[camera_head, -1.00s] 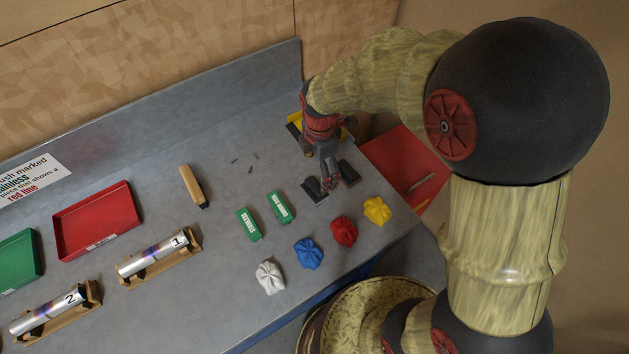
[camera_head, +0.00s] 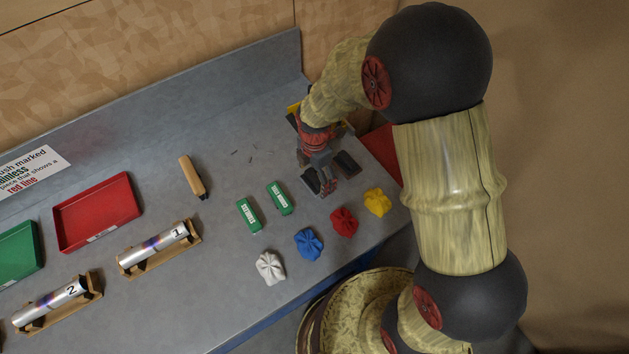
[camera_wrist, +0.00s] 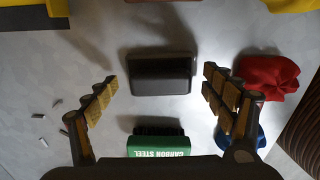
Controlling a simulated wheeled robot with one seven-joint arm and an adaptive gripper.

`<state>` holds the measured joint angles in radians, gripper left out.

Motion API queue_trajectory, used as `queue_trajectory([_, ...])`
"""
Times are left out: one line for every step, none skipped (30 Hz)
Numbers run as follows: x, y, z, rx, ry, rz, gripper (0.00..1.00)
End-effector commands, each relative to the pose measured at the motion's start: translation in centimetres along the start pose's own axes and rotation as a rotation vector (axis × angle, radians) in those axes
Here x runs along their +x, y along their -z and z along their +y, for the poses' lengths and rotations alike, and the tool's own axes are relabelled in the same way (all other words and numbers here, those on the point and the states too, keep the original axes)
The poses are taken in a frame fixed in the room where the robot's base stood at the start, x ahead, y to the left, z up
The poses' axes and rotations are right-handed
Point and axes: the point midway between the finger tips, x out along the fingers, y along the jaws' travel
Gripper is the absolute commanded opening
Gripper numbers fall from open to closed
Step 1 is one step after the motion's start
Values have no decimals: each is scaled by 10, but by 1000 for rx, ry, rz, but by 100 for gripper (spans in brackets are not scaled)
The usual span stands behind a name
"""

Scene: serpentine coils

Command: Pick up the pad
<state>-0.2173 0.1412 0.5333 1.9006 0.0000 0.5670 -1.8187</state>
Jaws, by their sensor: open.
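A dark grey-brown pad (camera_wrist: 163,75) lies flat on the bench in the wrist view, between the two spread fingers of my gripper (camera_wrist: 160,95) with a gap on each side. In the head view, my gripper (camera_head: 325,186) points down over the bench's right part, close to this dark pad (camera_head: 310,180), which it partly covers. A second dark pad (camera_head: 347,163) lies just to its right. My gripper is open and holds nothing. The exact height of the fingertips above the bench cannot be told.
A green block marked "CARBON STEEL" (camera_wrist: 156,144) lies just below the pad in the wrist view. Red (camera_head: 344,222), blue (camera_head: 308,244), yellow (camera_head: 377,201) and white (camera_head: 270,267) crumpled cloths line the front edge. A yellow container (camera_head: 294,108) stands behind my gripper.

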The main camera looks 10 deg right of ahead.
Motion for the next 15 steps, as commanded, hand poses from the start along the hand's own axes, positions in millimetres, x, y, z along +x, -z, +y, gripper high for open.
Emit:
queue_trajectory([0,0,0,0,-1,0,83])
queue_trajectory([-1,0,0,0,-1,0,83])
queue_trajectory([-1,0,0,0,-1,0,83])
queue_trajectory([-1,0,0,0,-1,0,83])
queue_trajectory([-1,0,0,0,-1,0,83])
queue_trajectory([-1,0,0,0,-1,0,80])
queue_trajectory([-1,0,0,0,-1,0,79])
queue_trajectory([-1,0,0,0,-1,0,77])
queue_trajectory([-1,0,0,0,-1,0,75])
queue_trajectory([-1,0,0,0,-1,0,73])
queue_trajectory([-1,0,0,0,-1,0,71])
queue_trajectory([-1,0,0,0,-1,0,69])
queue_trajectory([-1,0,0,0,-1,0,67])
queue_trajectory([-1,0,0,0,0,0,66])
queue_trajectory([-1,0,0,0,-1,0,63])
